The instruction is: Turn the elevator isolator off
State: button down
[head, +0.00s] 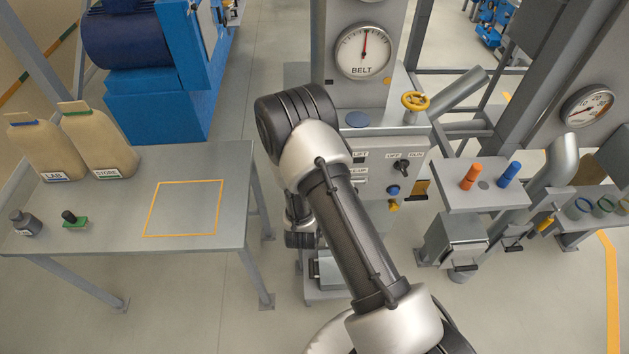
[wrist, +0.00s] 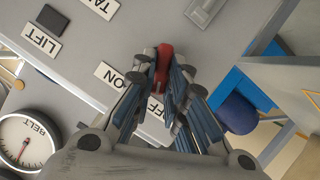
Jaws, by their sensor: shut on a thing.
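The elevator isolator has a red handle (wrist: 165,56) on a grey panel, seen in the wrist view beside an ON label (wrist: 112,75) and a partly covered OFF label (wrist: 153,106). My gripper (wrist: 165,70) is shut on the red handle, with one finger on each side. The fingers hide much of the handle, so I cannot tell exactly which label it points to. In the head view my arm hides the isolator and the gripper's hold.
A LIFT label (wrist: 42,40) and a BELT gauge (wrist: 27,143) are near the gripper. In the head view, an OFF/RUN selector (head: 404,166) and a yellow handwheel (head: 415,101) stand right of my arm. A table (head: 190,257) with bags is at left.

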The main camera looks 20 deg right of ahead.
jog(key=shift+w+r+n+h+b, duration=0.2)
jog(key=shift+n+h+b, duration=0.1)
jog(key=shift+n+b, duration=0.1)
dwell(0.3)
jog(key=c, duration=1.6)
grip_release()
jog(key=shift+w+f, duration=0.1)
jog(key=shift+f, duration=0.05)
jog(key=v, duration=1.2)
